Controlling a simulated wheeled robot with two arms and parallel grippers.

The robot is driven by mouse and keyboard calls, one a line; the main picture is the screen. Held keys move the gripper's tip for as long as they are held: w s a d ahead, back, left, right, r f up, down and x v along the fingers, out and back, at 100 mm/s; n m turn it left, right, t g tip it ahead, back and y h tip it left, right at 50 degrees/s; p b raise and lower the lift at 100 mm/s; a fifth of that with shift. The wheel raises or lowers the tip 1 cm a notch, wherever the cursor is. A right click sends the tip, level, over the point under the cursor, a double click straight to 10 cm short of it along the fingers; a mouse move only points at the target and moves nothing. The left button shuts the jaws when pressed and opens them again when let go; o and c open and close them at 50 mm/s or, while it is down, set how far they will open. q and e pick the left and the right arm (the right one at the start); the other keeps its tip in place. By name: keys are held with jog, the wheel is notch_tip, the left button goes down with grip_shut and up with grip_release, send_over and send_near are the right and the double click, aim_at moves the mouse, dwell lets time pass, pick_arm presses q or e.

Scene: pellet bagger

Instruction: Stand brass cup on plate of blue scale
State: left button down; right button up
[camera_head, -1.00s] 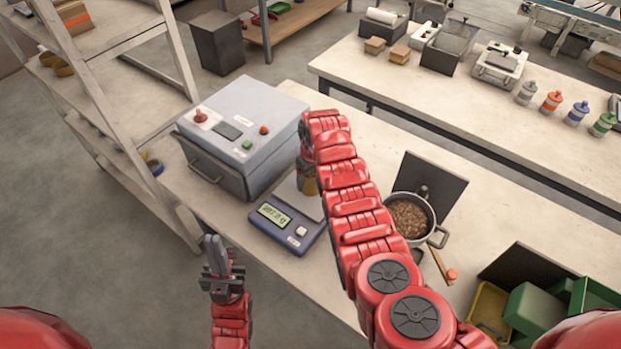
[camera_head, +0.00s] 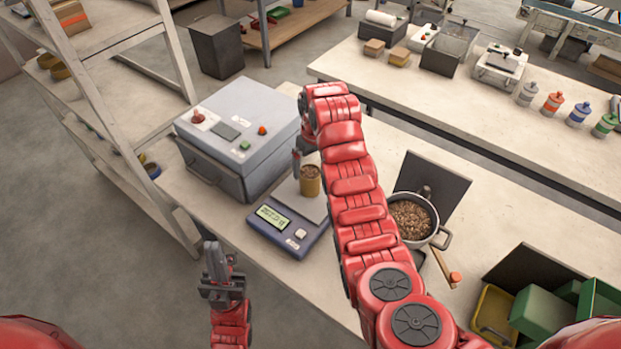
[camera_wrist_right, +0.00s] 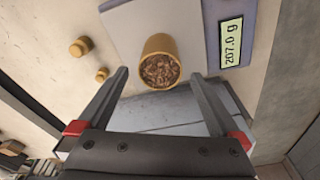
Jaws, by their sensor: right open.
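The brass cup (camera_head: 311,186) stands upright on the pale plate (camera_head: 288,201) of the blue scale (camera_head: 273,229). In the right wrist view the cup (camera_wrist_right: 158,45) is filled with brown pellets, and the scale display (camera_wrist_right: 232,42) reads 207.0 g. My right gripper (camera_wrist_right: 158,75) is open, its fingers apart with the cup just ahead between their tips. In the head view its arm hides part of it, and one finger shows beside the cup. My left gripper (camera_head: 216,262) hangs at the lower left, away from the scale; its jaw gap is unclear.
A grey machine (camera_head: 240,135) stands right behind the scale. A pot of pellets (camera_head: 411,218) and a wooden-handled tool (camera_head: 446,268) are right of my arm. Two small brass pieces (camera_wrist_right: 79,48) lie beside the plate. Green bins (camera_head: 540,310) stand at the lower right.

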jog(key=r, duration=0.1)
jog(key=r+p, duration=0.1)
jog(key=r, duration=0.1)
jog(key=r+p, duration=0.1)
jog(key=shift+s+d+r, duration=0.15)
jog(key=shift+s+r, duration=0.15)
jog(key=shift+w, duration=0.1)
